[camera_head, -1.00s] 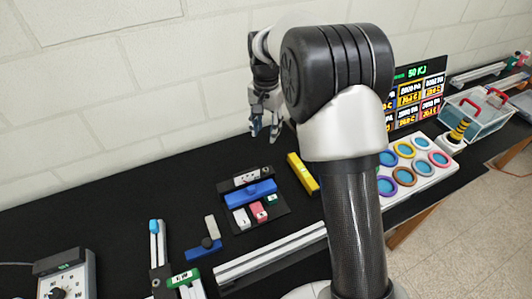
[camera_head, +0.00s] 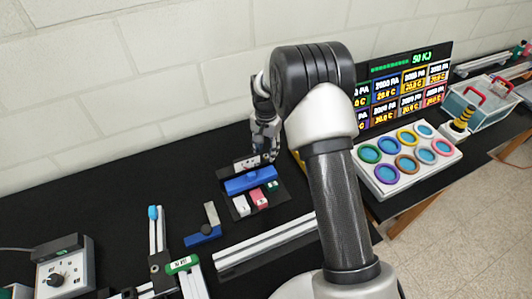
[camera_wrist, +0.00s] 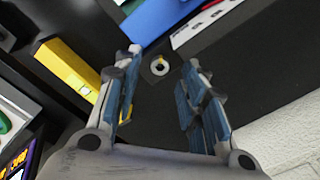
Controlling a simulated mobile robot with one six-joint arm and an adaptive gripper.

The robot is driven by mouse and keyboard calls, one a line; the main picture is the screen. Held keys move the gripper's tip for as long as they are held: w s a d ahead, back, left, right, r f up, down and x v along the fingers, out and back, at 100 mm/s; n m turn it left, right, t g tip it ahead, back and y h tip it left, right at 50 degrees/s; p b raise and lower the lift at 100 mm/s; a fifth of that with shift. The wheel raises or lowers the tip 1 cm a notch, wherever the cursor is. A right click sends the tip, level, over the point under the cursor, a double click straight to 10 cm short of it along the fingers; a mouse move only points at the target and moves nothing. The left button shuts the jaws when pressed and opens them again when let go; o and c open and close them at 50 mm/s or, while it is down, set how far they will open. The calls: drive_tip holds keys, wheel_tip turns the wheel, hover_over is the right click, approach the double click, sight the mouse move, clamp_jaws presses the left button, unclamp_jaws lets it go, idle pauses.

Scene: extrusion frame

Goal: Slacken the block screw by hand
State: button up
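My gripper (camera_wrist: 158,95) is open and empty in the wrist view, its blue-padded fingers apart. A small round grey fitting with a yellow mark (camera_wrist: 159,65) shows between and beyond the fingertips, on a black surface. In the head view my gripper (camera_head: 267,155) hangs at the back right of a black tray holding a blue bar (camera_head: 250,181). An extrusion frame stands at front left, with an upright rail (camera_head: 157,235), a blue cap (camera_head: 153,213), a black joint block (camera_head: 160,263) and a green-labelled part (camera_head: 183,264). I cannot tell which part is the block screw.
A yellow bar (camera_wrist: 72,68) lies left of the fingers. A long rail (camera_head: 265,243) lies in front. A dial box (camera_head: 64,272) stands at left, a cup board (camera_head: 405,160) at right.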

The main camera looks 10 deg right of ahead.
drive_tip(key=shift+f, duration=0.85)
drive_tip(key=shift+c, duration=0.2)
clamp_jaws()
